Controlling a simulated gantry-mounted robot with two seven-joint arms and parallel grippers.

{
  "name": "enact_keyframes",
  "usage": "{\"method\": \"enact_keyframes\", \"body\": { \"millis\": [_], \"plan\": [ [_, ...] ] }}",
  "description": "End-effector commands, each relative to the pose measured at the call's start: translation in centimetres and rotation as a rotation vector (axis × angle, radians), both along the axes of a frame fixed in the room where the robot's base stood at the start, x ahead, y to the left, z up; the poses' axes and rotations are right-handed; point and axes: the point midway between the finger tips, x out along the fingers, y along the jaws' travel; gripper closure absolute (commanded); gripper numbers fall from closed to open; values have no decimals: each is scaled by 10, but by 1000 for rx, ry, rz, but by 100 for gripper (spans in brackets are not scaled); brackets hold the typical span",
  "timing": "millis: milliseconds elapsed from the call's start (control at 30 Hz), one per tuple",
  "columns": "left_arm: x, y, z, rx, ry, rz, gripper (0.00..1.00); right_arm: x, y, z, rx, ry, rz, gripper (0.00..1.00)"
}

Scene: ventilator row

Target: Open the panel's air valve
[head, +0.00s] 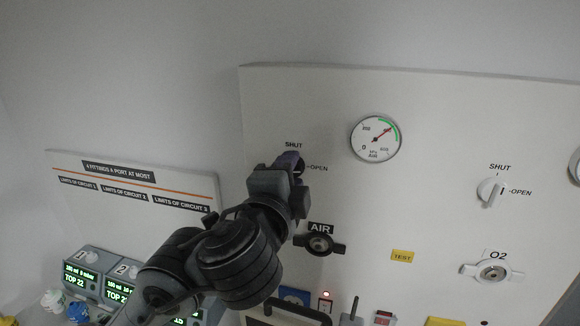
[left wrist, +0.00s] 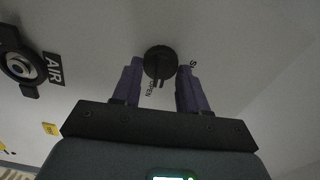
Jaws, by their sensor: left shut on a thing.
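The air valve's dark round knob (left wrist: 160,62) is on the white panel (head: 330,110), in the left wrist view. A short stub on it points to the side of the OPEN word. My left gripper (left wrist: 156,85) has its two purple fingers on either side of the knob and is shut on it. In the head view my left gripper (head: 294,166) hides most of the knob, between the SHUT and OPEN labels. My right gripper is not in view.
A dark AIR outlet (head: 318,243) sits below the valve, close to my arm. An O2 valve (head: 488,192) and a pale O2 outlet (head: 491,271) are farther right. Monitors (head: 80,276) stand at lower left, and a sign board (head: 135,185) hangs above them.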

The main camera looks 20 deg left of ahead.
Motion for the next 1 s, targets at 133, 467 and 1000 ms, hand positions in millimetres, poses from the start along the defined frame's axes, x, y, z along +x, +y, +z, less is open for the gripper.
{"method": "enact_keyframes", "body": {
  "millis": [133,467,1000],
  "plan": [
    [-1,-1,2,79,6,-2,88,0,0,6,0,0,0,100],
    [-1,-1,0,158,14,-3,88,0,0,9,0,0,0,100],
    [0,-1,0,165,15,-2,39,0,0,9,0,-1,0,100]
  ]
}}
